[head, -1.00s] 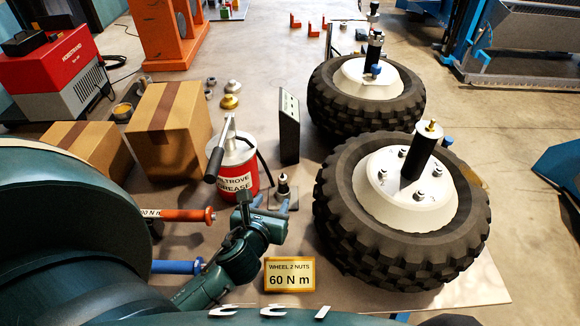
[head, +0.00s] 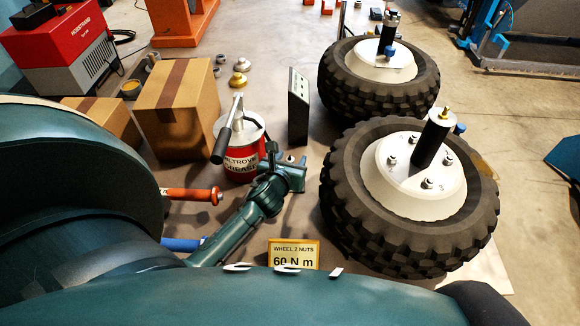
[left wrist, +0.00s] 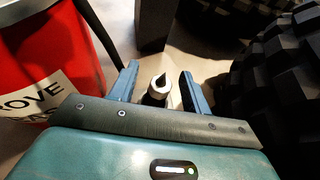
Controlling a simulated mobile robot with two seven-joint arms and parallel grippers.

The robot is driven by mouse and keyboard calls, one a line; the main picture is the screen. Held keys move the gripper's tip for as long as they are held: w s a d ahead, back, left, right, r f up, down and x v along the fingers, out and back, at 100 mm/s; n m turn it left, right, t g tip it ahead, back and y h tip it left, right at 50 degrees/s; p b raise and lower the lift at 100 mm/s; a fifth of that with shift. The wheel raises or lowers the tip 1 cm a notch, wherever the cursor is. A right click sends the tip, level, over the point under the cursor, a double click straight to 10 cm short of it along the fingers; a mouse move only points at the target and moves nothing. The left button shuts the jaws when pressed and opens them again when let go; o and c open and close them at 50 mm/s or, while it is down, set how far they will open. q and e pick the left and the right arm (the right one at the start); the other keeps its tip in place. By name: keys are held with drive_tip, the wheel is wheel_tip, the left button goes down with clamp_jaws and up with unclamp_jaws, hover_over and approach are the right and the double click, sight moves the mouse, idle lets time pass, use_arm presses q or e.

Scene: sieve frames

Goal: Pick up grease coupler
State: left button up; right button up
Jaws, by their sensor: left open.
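The grease coupler (left wrist: 157,90), a small upright fitting with a pale metal tip and dark opening, shows in the left wrist view between the two blue fingers of my left gripper (left wrist: 160,84). The fingers are open, one on each side of it, with a visible gap on the right; contact on the left is hard to tell. Its lower part is hidden by the gripper body. My right gripper is not in view.
The red grease bucket (head: 241,160) stands close left of the gripper. A dark upright panel (head: 298,108) is behind. Cardboard boxes (head: 172,115) are at left.

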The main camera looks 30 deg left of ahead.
use_arm(q)
drive_tip(key=shift+w+a+f, duration=0.15)
drive_tip(key=shift+w+f, duration=0.15)
drive_tip(key=shift+w, duration=0.35)
clamp_jaws()
